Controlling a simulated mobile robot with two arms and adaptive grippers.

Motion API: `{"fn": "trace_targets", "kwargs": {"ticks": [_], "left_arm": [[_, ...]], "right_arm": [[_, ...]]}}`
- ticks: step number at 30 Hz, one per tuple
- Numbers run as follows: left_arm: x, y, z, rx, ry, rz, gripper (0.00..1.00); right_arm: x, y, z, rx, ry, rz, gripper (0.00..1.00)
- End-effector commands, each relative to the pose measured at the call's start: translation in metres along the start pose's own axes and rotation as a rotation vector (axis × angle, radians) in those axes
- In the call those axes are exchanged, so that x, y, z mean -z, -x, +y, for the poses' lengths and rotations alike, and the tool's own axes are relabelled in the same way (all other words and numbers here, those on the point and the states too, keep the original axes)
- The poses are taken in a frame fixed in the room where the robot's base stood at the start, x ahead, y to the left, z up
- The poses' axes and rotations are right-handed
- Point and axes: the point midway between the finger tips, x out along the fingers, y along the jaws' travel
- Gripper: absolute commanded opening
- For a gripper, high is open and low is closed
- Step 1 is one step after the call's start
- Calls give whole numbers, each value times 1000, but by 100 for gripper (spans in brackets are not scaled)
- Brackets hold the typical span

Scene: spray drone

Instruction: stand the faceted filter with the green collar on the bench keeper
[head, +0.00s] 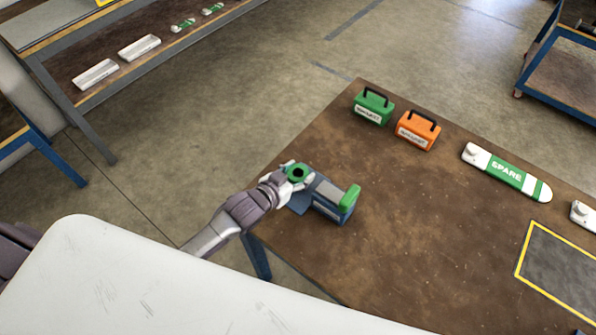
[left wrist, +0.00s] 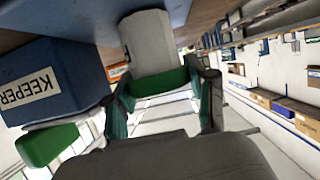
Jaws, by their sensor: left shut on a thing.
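The faceted filter is pale grey-white with a green collar. In the head view its green collar (head: 299,172) shows from above, with a dark hole in its middle. My left gripper (head: 288,178) is shut on it at the collar. In the left wrist view, which is upside down, the pale filter body (left wrist: 152,42) is between the fingers (left wrist: 162,90). The blue bench keeper (head: 329,213) stands at the table's left corner, its block right beside the filter; its label shows in the wrist view (left wrist: 45,80). Whether the filter touches the keeper's low blue base I cannot tell. My right gripper is not in view.
A green case (head: 373,107), an orange case (head: 417,131) and a green-white "SPARE" piece (head: 506,172) stand along the table's far side. A yellow-outlined dark area (head: 560,263) is at right. The brown table's middle (head: 420,220) is clear.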

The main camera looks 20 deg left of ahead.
Motion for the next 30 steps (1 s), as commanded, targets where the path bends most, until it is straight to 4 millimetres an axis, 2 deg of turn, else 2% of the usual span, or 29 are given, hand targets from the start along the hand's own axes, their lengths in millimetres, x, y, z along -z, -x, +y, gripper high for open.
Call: {"fn": "trace_targets", "kwargs": {"ticks": [10,11,15,26,30], "left_arm": [[-3,-2,0,0,0,1,25],[-2,-1,0,0,-1,1,60],[-2,-1,0,0,-1,1,81],[1,1,0,0,-1,1,81],[-2,19,0,-1,-1,-2,81]], "right_arm": [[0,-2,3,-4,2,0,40],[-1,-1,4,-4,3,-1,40],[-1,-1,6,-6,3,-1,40],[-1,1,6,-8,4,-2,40],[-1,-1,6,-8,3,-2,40]]}}
